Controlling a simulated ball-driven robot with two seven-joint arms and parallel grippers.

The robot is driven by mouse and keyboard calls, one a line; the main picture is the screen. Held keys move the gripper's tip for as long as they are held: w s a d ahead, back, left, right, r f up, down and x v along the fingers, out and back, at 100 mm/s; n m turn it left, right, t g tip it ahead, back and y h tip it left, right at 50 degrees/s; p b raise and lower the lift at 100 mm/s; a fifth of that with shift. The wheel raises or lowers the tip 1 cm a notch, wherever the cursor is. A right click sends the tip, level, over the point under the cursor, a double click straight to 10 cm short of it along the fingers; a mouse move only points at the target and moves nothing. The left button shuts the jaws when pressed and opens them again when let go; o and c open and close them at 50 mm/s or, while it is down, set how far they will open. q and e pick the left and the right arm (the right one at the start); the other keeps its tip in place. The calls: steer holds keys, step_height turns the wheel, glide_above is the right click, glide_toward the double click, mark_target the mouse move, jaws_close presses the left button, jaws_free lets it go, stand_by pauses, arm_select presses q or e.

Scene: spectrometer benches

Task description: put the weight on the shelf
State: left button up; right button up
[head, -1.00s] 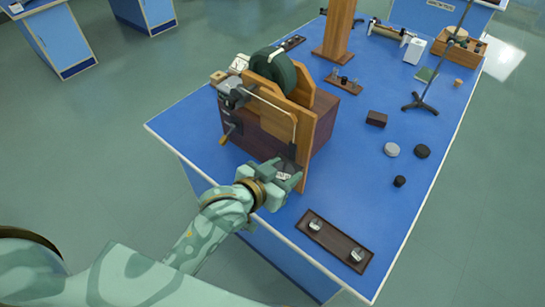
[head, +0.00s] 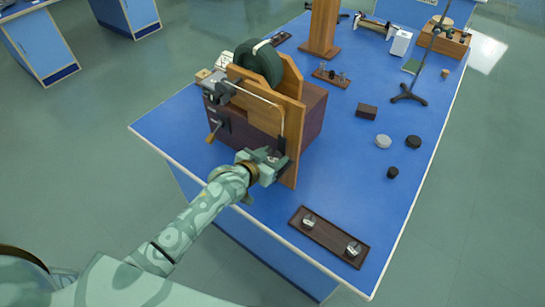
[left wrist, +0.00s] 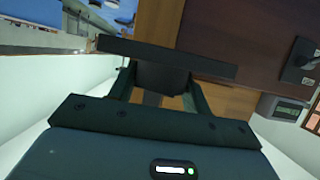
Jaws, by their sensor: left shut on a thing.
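My left gripper (head: 270,160) is at the front of the wooden apparatus, close to its upright board (head: 291,150). It is shut on a dark thing, which shows between the fingers in the left wrist view (left wrist: 162,78). I take this to be the weight, but its full shape is hidden. In the head view the gripper hides most of it. The apparatus (head: 312,112) is a dark brown box with a green wheel (head: 259,62) on top and a bent metal rod down its front. I cannot tell which part is the shelf. My right gripper is not in view.
A brown tray (head: 329,238) with two metal pieces lies at the table's near end. A grey disc (head: 383,141), black disc (head: 413,142), small black cylinder (head: 392,172) and dark block (head: 367,111) lie to the right. A stand (head: 408,94) rises behind. Blue tabletop (head: 345,185) between is clear.

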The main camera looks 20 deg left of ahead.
arm_select(q)
steer(key=o, duration=1.3)
steer(key=shift+o, duration=0.2)
steer(key=shift+r, duration=0.1)
